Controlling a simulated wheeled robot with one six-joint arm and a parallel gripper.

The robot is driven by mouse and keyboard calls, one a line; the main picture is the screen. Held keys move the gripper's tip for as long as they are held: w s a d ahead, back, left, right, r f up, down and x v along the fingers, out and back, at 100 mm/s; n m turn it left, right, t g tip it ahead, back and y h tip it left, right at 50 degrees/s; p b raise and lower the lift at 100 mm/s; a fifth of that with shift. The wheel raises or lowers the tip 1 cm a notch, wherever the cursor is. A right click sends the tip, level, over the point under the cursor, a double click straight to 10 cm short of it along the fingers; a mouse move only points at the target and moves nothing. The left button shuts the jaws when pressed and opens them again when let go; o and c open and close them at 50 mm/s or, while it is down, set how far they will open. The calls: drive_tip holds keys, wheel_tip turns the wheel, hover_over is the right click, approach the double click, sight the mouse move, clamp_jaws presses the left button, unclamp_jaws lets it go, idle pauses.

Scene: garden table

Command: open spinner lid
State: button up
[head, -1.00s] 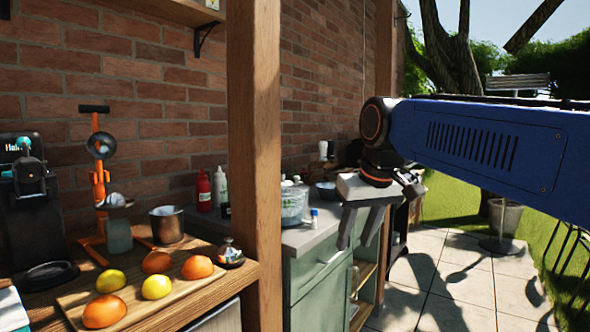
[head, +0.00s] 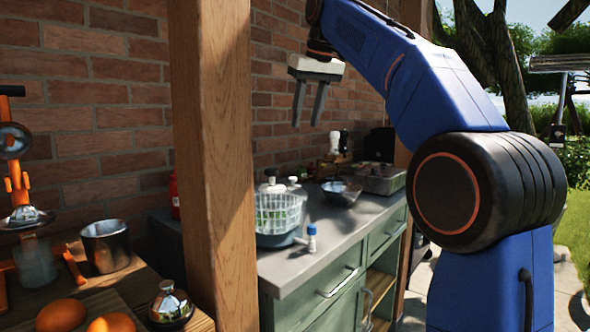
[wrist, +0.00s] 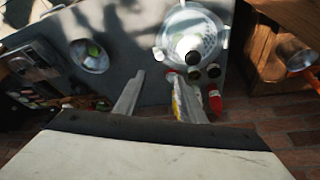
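The salad spinner (head: 279,214) stands on the grey counter, with a clear slatted body and a bluish base. White knob-like parts show at its top; I cannot tell which belong to its lid. From above, in the wrist view, the spinner (wrist: 212,36) is a round clear disc with white tabs at its rim and a pale knob near its middle. My gripper (head: 309,124) is open and empty, fingers pointing down, well above the counter and slightly right of the spinner. In the wrist view my gripper (wrist: 156,75) shows its two fingers apart, below and left of the spinner.
A wooden post (head: 213,150) stands left of the spinner. A small bottle (head: 312,238) is close on its right. A metal bowl (head: 342,193) and a tray (head: 380,179) are farther back. A red bottle (wrist: 215,102) stands near the brick wall.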

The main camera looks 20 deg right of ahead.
sight(294, 178)
drive_tip(key=x, duration=1.7)
drive_tip(key=shift+w+a+f, duration=0.1)
drive_tip(key=shift+w, duration=0.15)
clamp_jaws()
